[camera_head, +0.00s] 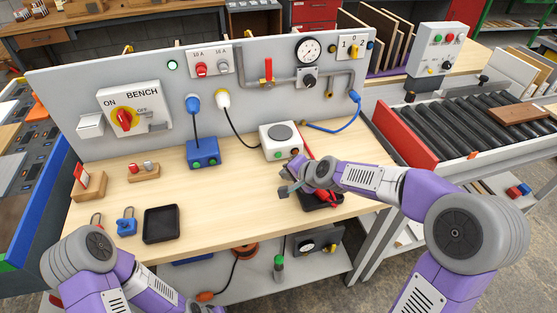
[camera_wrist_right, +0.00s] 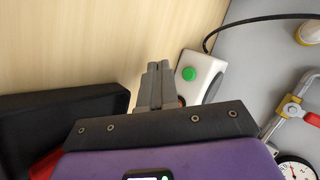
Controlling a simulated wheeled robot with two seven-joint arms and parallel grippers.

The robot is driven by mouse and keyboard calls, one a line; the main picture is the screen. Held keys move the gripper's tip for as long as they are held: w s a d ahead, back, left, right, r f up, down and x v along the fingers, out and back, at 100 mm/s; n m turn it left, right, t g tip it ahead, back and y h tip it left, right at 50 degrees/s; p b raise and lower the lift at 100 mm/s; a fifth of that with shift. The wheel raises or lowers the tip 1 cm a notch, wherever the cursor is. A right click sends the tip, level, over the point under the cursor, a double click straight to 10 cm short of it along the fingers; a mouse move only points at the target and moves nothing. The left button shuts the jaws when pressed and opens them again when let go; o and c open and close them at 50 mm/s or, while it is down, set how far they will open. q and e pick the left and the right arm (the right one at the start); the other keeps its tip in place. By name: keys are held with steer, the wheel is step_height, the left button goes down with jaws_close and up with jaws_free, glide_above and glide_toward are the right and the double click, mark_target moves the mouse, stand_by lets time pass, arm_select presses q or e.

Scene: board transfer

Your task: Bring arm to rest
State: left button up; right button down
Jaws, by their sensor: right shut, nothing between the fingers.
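My right arm reaches in from the right over the wooden bench top (camera_head: 225,205). My right gripper (camera_head: 286,190) is above the bench, in front of the white box (camera_head: 270,147) with a round grey plate. In the right wrist view its two grey fingers (camera_wrist_right: 155,82) are together with nothing between them. A black tray (camera_head: 312,206) with a red-handled item lies under and beside my right wrist, partly hidden by it. My left arm shows at the lower left, folded; its gripper is not visible.
A blue box (camera_head: 201,154) with a cord stands at the back. An empty black tray (camera_head: 161,224), a blue padlock (camera_head: 126,224) and wooden holders are at the left. The upright panel (camera_head: 140,70) bounds the bench behind. The middle front is clear.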

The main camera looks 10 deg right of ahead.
steer(key=shift+s, duration=0.7)
